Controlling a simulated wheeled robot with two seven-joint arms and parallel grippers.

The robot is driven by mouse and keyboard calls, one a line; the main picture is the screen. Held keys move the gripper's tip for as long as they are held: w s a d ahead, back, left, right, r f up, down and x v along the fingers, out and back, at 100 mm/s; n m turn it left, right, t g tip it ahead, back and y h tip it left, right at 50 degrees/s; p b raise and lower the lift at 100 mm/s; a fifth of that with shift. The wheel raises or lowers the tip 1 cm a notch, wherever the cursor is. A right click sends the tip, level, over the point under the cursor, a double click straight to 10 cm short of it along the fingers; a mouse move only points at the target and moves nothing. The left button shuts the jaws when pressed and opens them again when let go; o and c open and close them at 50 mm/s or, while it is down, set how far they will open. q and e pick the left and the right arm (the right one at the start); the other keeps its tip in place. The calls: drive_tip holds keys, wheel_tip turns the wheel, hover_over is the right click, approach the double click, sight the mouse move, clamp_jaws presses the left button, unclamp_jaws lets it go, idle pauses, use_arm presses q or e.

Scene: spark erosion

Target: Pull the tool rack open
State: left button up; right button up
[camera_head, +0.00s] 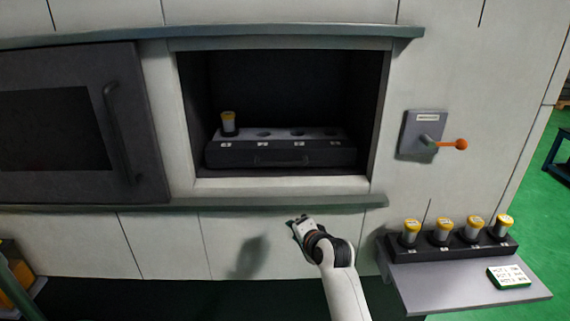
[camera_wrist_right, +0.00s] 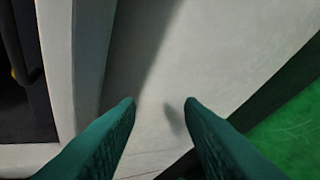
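The dark tool rack (camera_head: 280,150) sits inside the open machine recess, with a row of marked positions. A yellow-capped tool (camera_head: 228,124) stands in its leftmost hole; the other holes look empty. A dark bar handle (camera_head: 282,161) runs along the middle of the rack's front. My right gripper (camera_head: 299,224) is below the recess sill, in front of the white lower panel and apart from the rack. In the right wrist view my right gripper (camera_wrist_right: 160,103) shows two green fingers spread apart with nothing between them. My left gripper is not seen.
The dark sliding door (camera_head: 150,130) stands left of the opening. A grey switch box (camera_head: 423,133) with an orange-knobbed lever (camera_head: 458,145) is right of it. A shelf (camera_head: 430,290) at lower right carries a black holder (camera_head: 460,249) with several yellow-capped tools and a white card (camera_head: 509,276).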

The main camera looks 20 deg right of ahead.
sight(283, 165)
wheel_tip(283, 165, up, 15)
drive_tip(key=w+d+m+t, duration=0.2)
drive_tip(key=m+t, duration=0.1)
drive_tip(key=m, duration=0.1)
drive_tip(key=x, duration=1.2)
drive_tip(key=shift+w+a+r, duration=0.1)
drive_tip(key=shift+w+a, duration=0.05)
drive_tip(key=shift+w, duration=0.05)
clamp_jaws()
